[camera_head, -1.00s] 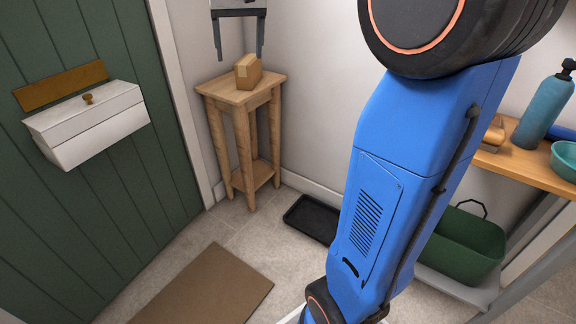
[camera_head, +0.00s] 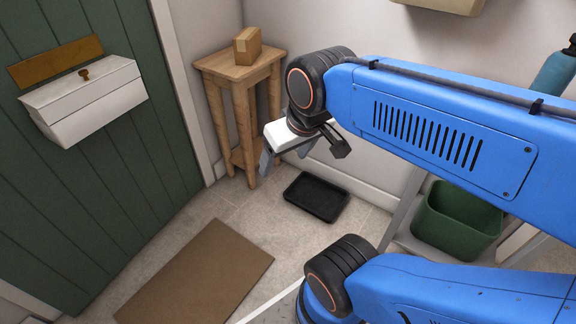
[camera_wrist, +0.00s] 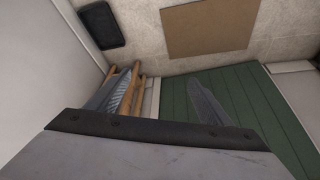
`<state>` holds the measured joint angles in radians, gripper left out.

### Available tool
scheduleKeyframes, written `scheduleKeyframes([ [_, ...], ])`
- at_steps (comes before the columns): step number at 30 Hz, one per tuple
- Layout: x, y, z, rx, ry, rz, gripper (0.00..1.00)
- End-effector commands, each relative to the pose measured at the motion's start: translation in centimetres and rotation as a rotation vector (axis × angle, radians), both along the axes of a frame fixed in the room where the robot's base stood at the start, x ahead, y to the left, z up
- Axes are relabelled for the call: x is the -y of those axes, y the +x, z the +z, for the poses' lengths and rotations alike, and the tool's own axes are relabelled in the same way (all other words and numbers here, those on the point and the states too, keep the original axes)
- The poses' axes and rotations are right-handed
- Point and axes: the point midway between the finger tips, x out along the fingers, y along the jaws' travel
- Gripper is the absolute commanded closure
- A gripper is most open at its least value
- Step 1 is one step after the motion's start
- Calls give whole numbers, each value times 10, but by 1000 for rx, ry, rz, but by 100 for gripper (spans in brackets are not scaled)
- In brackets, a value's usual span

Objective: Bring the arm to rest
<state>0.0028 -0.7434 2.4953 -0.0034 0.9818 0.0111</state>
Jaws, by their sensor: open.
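My gripper (camera_head: 287,158) is open and empty in the head view, in the air in front of the wooden stand, with its fingers pointing down and left. My blue arm stretches in from the right and bends back at a black joint above the gripper. In the wrist view my two fingers (camera_wrist: 160,98) are spread wide apart with nothing between them. I cannot tell the exact gap between gripper and stand.
A white box (camera_head: 85,100) is fixed to the green door (camera_head: 60,200). A brown mat (camera_head: 195,275) and a black tray (camera_head: 316,197) lie on the floor. A green bin (camera_head: 455,225) stands at right, partly behind my arm. A teal bottle (camera_head: 555,73) shows at the right edge.

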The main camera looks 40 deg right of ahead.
Motion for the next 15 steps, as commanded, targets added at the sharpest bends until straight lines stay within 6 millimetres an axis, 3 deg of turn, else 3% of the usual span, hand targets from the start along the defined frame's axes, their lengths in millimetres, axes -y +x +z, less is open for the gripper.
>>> scheduleKeyframes([
  [5,-2,-13,-16,6,-2,15,27],
  [15,-2,-13,-16,6,-3,16,27],
])
